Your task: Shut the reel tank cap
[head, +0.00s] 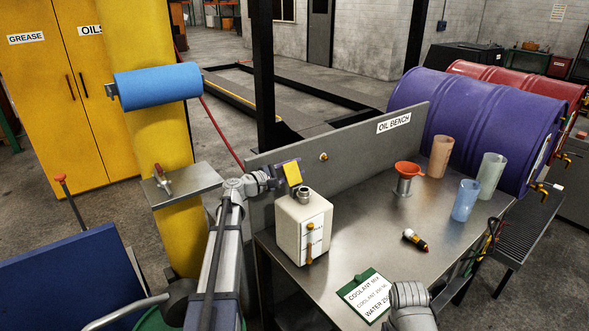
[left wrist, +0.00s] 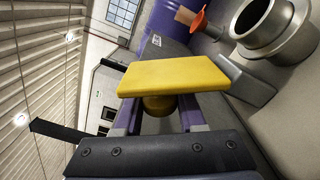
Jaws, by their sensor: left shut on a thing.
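The reel tank (head: 301,228) is a cream box on the oil bench with a short metal neck (head: 303,196) on top. Its yellow cap (head: 293,173) stands raised and tilted beside the neck, which is uncovered. In the left wrist view the cap (left wrist: 175,74) is a flat yellow plate beside a grey bracket, with the open neck (left wrist: 268,25) at the upper right. My left gripper (head: 284,168) is shut on the cap, its purple fingers at the rounded yellow part (left wrist: 159,105) under the plate. My right gripper is out of view; only part of that arm shows at the bottom.
A grey back panel (head: 350,145) rises behind the tank. Purple and red drums lie beyond.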

